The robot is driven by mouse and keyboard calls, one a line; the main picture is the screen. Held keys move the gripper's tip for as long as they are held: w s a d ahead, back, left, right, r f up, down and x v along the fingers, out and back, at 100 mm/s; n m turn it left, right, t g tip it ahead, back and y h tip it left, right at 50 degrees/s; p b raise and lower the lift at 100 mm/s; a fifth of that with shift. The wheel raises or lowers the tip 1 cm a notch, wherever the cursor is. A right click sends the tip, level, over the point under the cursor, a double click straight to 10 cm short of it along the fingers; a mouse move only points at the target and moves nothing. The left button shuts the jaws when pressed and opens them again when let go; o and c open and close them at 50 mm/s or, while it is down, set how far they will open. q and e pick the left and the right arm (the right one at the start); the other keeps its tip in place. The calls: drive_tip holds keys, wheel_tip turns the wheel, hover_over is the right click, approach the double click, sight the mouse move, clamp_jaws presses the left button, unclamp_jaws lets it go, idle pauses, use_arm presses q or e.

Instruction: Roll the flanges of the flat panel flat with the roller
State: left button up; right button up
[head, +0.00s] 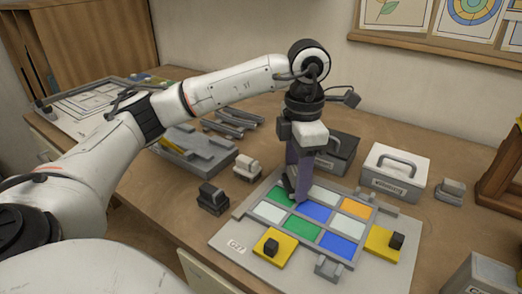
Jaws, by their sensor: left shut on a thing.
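The flat panel (335,238) lies on a grey board (228,246) at the front middle of the table. Its panes are green, blue, white and orange, with grey strips between them. My left gripper (299,186) points down over the panel's back left part. It is shut on a tool, which I take to be the roller (291,184); the fingers hide most of it. The tool's lower end is at or just above the panes; I cannot tell if it touches. My right gripper is not in view.
Yellow blocks with dark knobs (273,248) (384,243) flank the panel. A white lidded box (393,176) and a dark box (338,155) stand behind. Small dark (213,198) and white (247,168) blocks sit left. A grey tray (195,150) lies farther back.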

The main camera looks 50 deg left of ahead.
sight(279, 183)
use_arm(q)
drive_tip(key=shift+s+a, duration=0.2)
drive_tip(key=shift+a, duration=0.75)
drive_tip(key=shift+s+a, duration=0.2)
drive_tip(key=shift+a, duration=0.75)
drive_tip(key=shift+s+a+r, duration=0.1)
drive_tip(key=shift+a+r, duration=0.15)
drive_tip(key=shift+r, duration=0.05)
wheel_tip(279, 183, up, 3)
drive_tip(key=shift+d+r+p, duration=0.1)
drive_tip(key=shift+r+p, duration=0.05)
drive_tip(key=shift+p, duration=1.05)
drive_tip(key=shift+r+p, duration=0.6)
drive_tip(key=shift+r, duration=0.1)
drive_tip(key=shift+r+p, duration=1.15)
drive_tip(key=shift+r, duration=0.35)
